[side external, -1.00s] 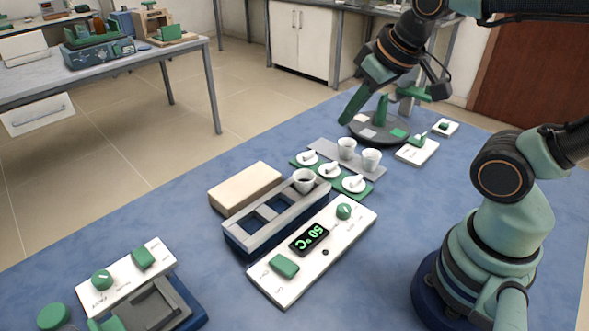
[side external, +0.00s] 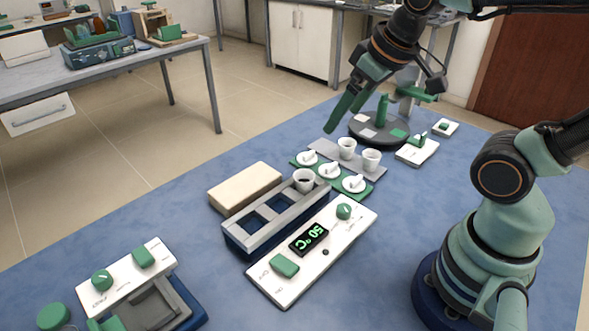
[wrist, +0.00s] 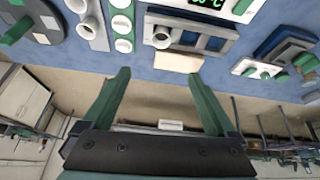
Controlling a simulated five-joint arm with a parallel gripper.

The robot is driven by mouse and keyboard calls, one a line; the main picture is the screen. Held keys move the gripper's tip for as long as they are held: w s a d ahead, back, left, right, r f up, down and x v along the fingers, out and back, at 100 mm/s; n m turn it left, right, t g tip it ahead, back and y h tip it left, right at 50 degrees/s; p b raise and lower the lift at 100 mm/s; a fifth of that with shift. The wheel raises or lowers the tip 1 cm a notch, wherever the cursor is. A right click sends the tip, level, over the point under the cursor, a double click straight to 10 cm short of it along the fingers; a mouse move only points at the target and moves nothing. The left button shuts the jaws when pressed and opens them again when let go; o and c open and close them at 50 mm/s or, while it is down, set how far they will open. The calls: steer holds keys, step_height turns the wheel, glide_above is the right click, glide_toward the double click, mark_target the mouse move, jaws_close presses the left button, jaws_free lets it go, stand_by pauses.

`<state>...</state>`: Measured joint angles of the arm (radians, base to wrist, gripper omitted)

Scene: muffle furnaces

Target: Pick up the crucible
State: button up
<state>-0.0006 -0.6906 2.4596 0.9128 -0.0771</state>
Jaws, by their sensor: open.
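Three white crucibles show in the side view. One crucible (side external: 304,181), dark inside, sits in the far right end of a grey-topped rack (side external: 262,231). The other two, a left crucible (side external: 347,148) and a right crucible (side external: 371,159), stand on a grey strip (side external: 323,149). My gripper (side external: 343,116) is open and empty, above and behind the strip, apart from all crucibles. In the wrist view my gripper (wrist: 160,75) spreads its green fingers; the rack crucible (wrist: 162,37) is beyond the fingertips, near the top. Which crucible is meant cannot be told.
Several white lids (side external: 329,170) lie on a green strip between strip and rack. A cream block (side external: 245,188) lies behind the rack, a white control panel (side external: 312,249) reading 50°C in front. A dark round stand (side external: 367,132) is near my gripper.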

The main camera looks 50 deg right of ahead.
steer(key=w+f+n+g, duration=0.2)
steer(key=w+n+g, duration=0.1)
steer(key=w+n, duration=0.25)
steer(key=n+g, duration=0.2)
steer(key=n, duration=0.5)
glide_above(304, 172)
steer(key=s+a, duration=0.2)
step_height(304, 172, down, 5)
steer(key=f, duration=1.1)
steer(key=shift+w+d+f, duration=0.2)
steer(key=shift+w+f, duration=0.05)
steer(key=shift+f, duration=0.15)
steer(key=c, duration=1.4)
